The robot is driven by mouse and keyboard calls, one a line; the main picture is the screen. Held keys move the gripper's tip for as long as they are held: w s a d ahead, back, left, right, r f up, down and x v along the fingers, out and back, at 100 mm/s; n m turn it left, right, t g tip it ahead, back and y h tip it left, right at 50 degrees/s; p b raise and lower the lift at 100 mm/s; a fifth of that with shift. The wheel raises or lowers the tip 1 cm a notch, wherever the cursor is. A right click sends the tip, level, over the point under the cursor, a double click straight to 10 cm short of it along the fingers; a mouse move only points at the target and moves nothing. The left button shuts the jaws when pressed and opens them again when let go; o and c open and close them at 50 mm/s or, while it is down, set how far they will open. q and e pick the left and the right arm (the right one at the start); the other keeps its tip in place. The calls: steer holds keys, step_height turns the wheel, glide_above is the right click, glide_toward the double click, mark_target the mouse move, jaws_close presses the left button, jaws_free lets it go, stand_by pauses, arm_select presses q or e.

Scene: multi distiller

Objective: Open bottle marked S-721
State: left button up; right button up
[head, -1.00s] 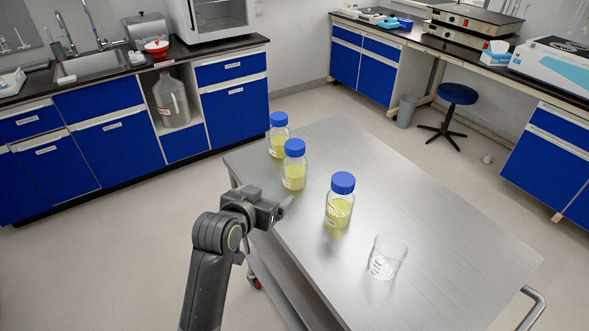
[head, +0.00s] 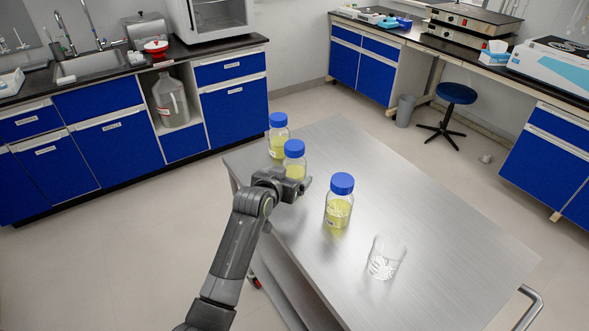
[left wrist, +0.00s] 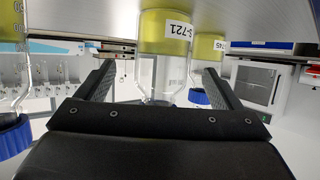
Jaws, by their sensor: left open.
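The bottle marked S-721 (left wrist: 165,72) appears upside down in the left wrist view, with a white label, yellow liquid and clear glass. It seems to be the middle blue-capped bottle (head: 294,150) on the metal table in the head view, partly covered by my left gripper. My left gripper (head: 303,184) is open, low beside this bottle. In the left wrist view its fingers (left wrist: 158,75) lie on either side of the bottle's outline; whether the tips reach around it I cannot tell. The bottle stands upright with its cap on. My right gripper is not in view.
A second capped bottle (head: 278,143) stands behind, and a third (head: 339,208) stands nearer on the right. An empty glass beaker (head: 384,258) is at the front of the metal table (head: 440,220). The table's right side is clear.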

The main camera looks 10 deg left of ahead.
mark_target(294, 170)
arm_select(q)
steer(key=shift+p+x, duration=0.3)
steer(key=shift+x, duration=2.5)
steer(key=shift+a+r, duration=0.1)
steer(key=shift+a, duration=0.05)
steer(key=c, duration=1.3)
